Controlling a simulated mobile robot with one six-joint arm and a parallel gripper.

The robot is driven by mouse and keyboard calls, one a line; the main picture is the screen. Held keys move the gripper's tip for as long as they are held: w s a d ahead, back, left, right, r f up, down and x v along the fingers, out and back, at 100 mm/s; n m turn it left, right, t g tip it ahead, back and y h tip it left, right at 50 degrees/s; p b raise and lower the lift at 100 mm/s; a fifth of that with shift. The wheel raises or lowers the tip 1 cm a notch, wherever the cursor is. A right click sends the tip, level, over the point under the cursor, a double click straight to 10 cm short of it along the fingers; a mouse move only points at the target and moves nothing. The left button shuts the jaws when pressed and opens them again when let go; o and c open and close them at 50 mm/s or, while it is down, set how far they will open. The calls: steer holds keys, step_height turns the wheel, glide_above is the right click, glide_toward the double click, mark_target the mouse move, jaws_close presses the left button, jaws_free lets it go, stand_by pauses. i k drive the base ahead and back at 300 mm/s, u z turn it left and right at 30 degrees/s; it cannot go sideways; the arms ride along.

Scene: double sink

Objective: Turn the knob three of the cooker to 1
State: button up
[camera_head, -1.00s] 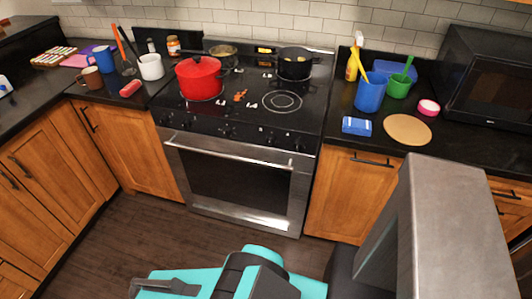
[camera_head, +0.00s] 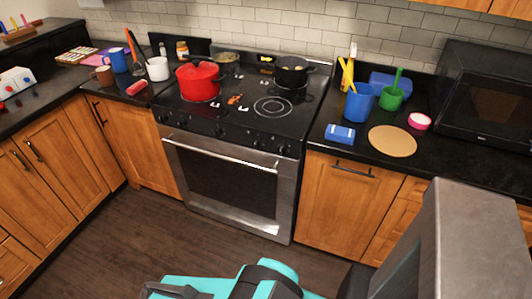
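The cooker (camera_head: 225,185) stands against the back wall, with a steel front and a black glass top. A row of small dark knobs (camera_head: 222,131) runs along its front edge above the oven handle. Their markings are too small to read, and I cannot tell which is knob three or its setting. My teal arm is at the bottom of the view, well in front of the cooker and apart from the knobs. A dark grey part at its left end may be my gripper (camera_head: 172,290); its fingers cannot be made out.
A red pot (camera_head: 198,82) and a black pan (camera_head: 291,74) stand on the cooktop. The oven handle (camera_head: 220,154) juts out below the knobs. The right counter holds a blue cup (camera_head: 359,104), a sponge (camera_head: 340,134) and a round board (camera_head: 392,141). The floor (camera_head: 120,235) before the cooker is clear.

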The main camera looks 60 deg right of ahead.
mark_target(257, 142)
steer(key=k, duration=1.15)
steer(key=u, duration=0.5)
steer(key=i, duration=0.6)
steer(key=u, duration=0.1)
